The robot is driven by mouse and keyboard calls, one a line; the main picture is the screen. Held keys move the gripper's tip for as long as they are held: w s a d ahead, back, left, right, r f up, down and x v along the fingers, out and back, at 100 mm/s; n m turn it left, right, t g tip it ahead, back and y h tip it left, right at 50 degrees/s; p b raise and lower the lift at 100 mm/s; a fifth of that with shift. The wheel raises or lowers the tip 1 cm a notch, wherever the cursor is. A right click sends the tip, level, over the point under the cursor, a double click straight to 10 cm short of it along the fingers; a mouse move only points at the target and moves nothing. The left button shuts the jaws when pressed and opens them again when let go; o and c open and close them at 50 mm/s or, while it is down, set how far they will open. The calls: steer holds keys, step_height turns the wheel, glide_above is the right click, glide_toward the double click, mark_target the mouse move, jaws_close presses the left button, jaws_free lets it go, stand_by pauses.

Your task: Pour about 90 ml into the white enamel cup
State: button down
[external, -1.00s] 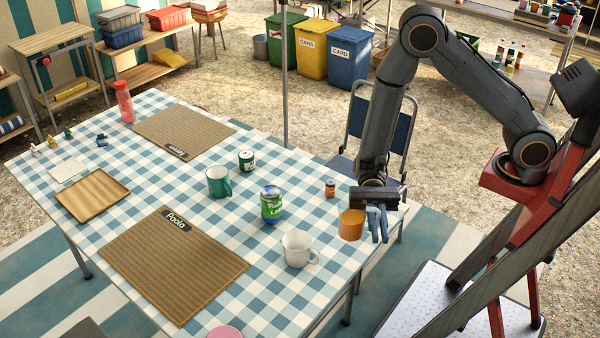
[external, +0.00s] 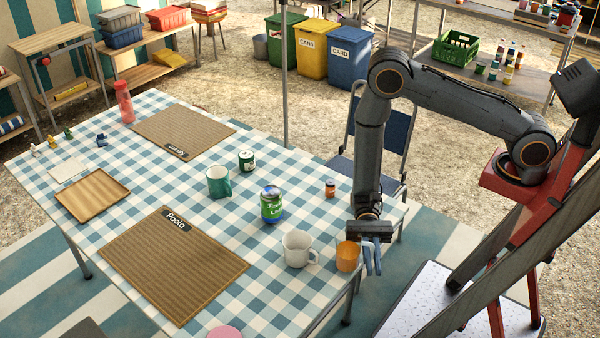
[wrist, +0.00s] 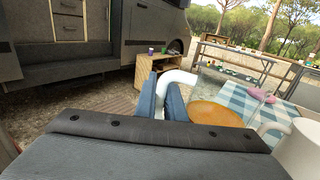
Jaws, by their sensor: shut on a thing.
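The white enamel cup (external: 297,248) stands upright on the checked table near its front right edge, its handle to the right. My gripper (external: 371,262) is shut on an orange vessel (external: 347,257), holding it just right of the white cup, close to its handle. In the wrist view, the blue fingers (wrist: 160,102) close around a white curved piece that looks like a handle, beside the round orange vessel (wrist: 215,114). The white cup (wrist: 300,148) is partly cut off at the right. I cannot tell the liquid level in either; no stream shows.
A green-labelled can (external: 271,205), a small orange jar (external: 330,188), a green mug (external: 219,181) and a dark green tin (external: 246,160) stand behind the white cup. A woven placemat (external: 172,265) lies left of it. A folding chair (external: 395,135) stands behind my arm.

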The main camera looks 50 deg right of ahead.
steer(key=shift+r, duration=0.1)
steer(key=w+a+r+m+y, duration=0.2)
steer(key=w+a+r+m, duration=0.1)
steer(key=w+r+m, duration=0.3)
steer(key=shift+w+r+m, duration=0.35)
steer(key=shift+r+m, duration=0.9)
steer(key=shift+m, duration=0.95)
steer(key=shift+w+a+r+m, duration=0.25)
steer(key=shift+r+m, duration=0.25)
steer(key=shift+m, duration=0.2)
steer(key=w+r+m, duration=0.1)
steer(key=r+m+y, duration=0.1)
steer(key=m, duration=0.1)
steer(key=shift+w+a+t, duration=0.35)
steer(key=shift+a+t, duration=0.05)
steer(key=shift+w+a+r, duration=0.2)
steer(key=shift+w+a, duration=0.1)
steer(key=shift+w, duration=0.15)
